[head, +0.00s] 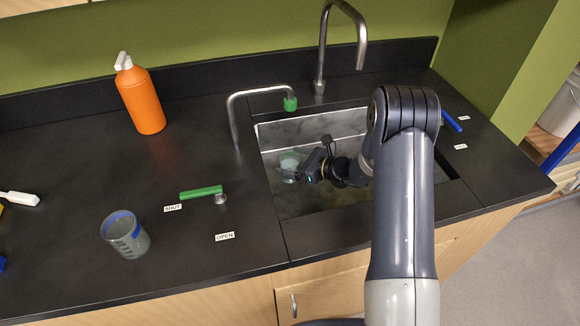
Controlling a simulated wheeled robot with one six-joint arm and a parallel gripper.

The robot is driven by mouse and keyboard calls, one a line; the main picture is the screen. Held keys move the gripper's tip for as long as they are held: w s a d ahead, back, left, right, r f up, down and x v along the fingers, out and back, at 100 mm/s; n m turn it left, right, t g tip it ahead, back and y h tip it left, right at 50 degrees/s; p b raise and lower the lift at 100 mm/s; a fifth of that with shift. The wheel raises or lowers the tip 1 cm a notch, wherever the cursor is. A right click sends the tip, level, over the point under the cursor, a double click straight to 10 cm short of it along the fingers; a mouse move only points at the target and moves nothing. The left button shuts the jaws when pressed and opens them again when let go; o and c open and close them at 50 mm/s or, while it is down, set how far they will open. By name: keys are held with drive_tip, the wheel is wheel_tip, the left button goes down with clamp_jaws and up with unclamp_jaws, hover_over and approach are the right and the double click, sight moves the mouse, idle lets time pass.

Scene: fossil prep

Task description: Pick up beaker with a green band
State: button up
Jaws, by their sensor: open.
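A pale, greenish beaker (289,162) stands in the left part of the sink; it is small and partly covered by my gripper, so its band is hard to make out. My gripper (301,168) reaches down into the sink from the right, and its jaws are open. Its fingers are close beside the beaker, and one crosses in front of its lower part. I cannot tell whether they touch it or whether it is between them.
A grey beaker with a blue band (126,238) and an orange bottle (141,98) stand on the black counter. A green lever (201,192) lies left of the sink.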

drive_tip(key=shift+w+a+f, duration=0.25)
drive_tip(key=shift+w+a, duration=0.05)
drive_tip(key=shift+a, duration=0.25)
drive_tip(key=shift+c, duration=0.5)
drive_tip(key=c, duration=1.1)
